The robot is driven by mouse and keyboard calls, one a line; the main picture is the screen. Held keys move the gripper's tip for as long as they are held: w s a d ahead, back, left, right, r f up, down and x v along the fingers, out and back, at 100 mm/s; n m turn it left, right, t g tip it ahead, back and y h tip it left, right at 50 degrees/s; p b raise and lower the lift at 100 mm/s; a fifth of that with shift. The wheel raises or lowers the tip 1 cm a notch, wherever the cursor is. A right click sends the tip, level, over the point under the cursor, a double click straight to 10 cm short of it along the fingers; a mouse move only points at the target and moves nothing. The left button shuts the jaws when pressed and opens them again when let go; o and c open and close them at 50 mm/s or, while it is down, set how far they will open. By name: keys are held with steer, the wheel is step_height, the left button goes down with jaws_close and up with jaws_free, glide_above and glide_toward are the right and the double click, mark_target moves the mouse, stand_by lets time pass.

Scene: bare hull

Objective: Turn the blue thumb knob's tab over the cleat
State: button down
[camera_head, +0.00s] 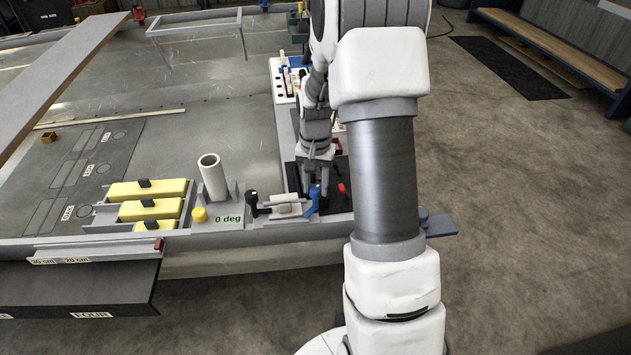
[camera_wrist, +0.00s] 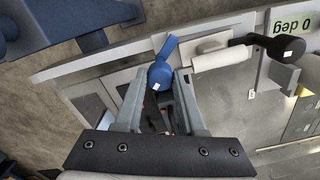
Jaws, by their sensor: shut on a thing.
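The blue thumb knob (camera_wrist: 160,75) sits between the fingers of my gripper (camera_wrist: 162,88) in the wrist view, and the gripper is shut on it. Its blue tab (camera_wrist: 168,46) points away from the gripper, toward the rim of the grey fixture. In the head view the blue knob (camera_head: 315,197) stands at the fixture's front edge, below my gripper (camera_head: 314,184). A pale block (camera_wrist: 216,58) lies beside the knob, to the right of the tab in the wrist view. I cannot tell for certain which part is the cleat.
A black-handled lever (camera_wrist: 268,47) is beyond the pale block. In the head view, a white tube (camera_head: 213,178), a yellow knob (camera_head: 199,215) and yellow blocks (camera_head: 152,209) stand to the left. A blue-grey ledge (camera_head: 440,225) juts out at the right.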

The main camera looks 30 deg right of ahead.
mark_target(315, 188)
steer(key=m+p, duration=0.2)
steer(key=m, duration=0.2)
steer(key=shift+r+m, duration=0.15)
steer(key=shift+m, duration=0.15)
steer(key=m+p, duration=0.2)
steer(key=m, duration=0.2)
steer(key=shift+m, duration=0.3)
steer(key=c, duration=0.5)
jaws_free()
step_height(315, 188, up, 17)
steer(key=p, duration=0.4)
steer(key=shift+p, duration=0.35)
steer(key=shift+r, duration=0.15)
